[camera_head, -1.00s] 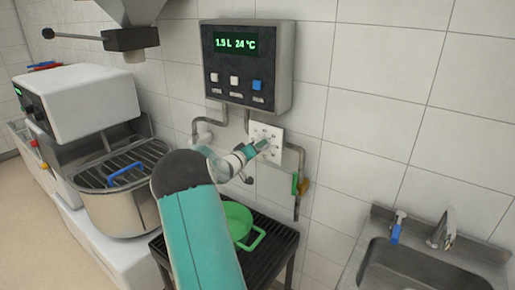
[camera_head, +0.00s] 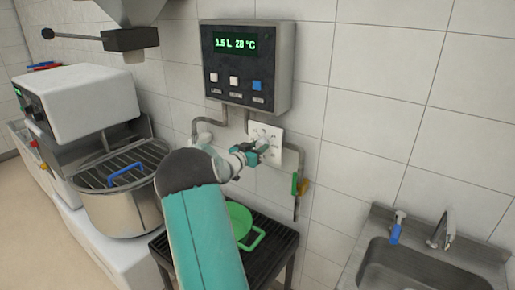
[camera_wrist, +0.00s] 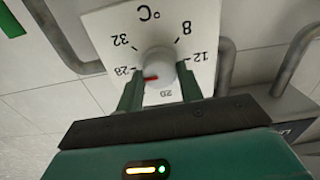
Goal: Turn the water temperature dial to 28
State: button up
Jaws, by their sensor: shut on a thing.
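The water temperature dial (camera_wrist: 159,66) is a round white knob with a red mark on a white scale plate (camera_wrist: 108,30), seen turned over in the wrist view. The red mark points toward the printed 28. My gripper (camera_wrist: 159,82) is shut on the dial, one green finger on each side. In the head view my gripper (camera_head: 262,147) is at the wall plate (camera_head: 275,158) and hides most of the dial. The display (camera_head: 235,44) on the dark control box above reads 1.5 L 28 °C.
A green colander (camera_head: 240,215) sits on a dark rack below. A mixer bowl (camera_head: 125,205) stands left, a sink (camera_head: 420,262) right.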

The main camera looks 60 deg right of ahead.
dwell(0.3)
jog(key=o, duration=1)
jog(key=shift+a, duration=0.1)
jog(key=w+a, duration=0.2)
jog(key=a, duration=1.1)
jog(key=shift+a, duration=0.25)
jog(key=shift+w, duration=0.1)
